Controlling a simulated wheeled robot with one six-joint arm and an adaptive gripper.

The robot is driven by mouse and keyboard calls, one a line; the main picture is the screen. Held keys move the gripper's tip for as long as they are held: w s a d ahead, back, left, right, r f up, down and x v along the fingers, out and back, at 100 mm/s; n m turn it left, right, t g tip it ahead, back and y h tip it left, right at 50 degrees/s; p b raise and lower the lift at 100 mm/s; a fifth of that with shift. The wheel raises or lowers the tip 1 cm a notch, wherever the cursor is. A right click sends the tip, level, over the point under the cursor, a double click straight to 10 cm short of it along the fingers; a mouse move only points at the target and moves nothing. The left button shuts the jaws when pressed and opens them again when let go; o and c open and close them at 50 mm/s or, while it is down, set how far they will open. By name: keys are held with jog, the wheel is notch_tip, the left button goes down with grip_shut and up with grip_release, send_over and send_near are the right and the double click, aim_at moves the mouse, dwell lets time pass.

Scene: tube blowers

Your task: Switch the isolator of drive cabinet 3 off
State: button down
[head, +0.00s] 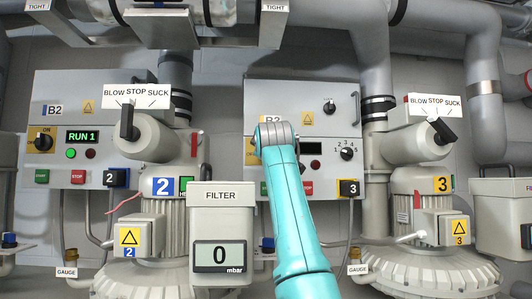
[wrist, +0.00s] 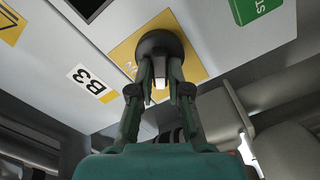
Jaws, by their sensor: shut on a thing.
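Drive cabinet 3 (head: 290,95) is the grey box right of centre in the head view, with a black plug block marked 3 (head: 348,188). Its isolator is a round black knob (wrist: 160,43) on a yellow plate (wrist: 124,52) in the wrist view, beside a B3 label (wrist: 91,83). My gripper (wrist: 160,75) is shut on the isolator knob, its two fingers on either side of the handle. A small white patch shows between the fingers. In the head view my teal arm hides the knob; only a sliver of the yellow plate shows. I cannot tell the handle's angle.
Drive cabinet 2 (head: 125,90) stands left, its display showing RUN 1. A filter box (head: 220,210) reading 0 mbar stands left of my arm. Blowers 2 (head: 162,215) and 3 (head: 425,215) flank the space. A green start button (wrist: 258,8) is near the knob.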

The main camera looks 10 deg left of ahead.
jog(key=shift+n, duration=0.4)
jog(key=c, duration=1.1)
grip_release()
jog(key=shift+s, duration=0.1)
jog(key=v, duration=1.1)
jog(key=shift+s+d, duration=0.1)
jog(key=shift+s, duration=0.25)
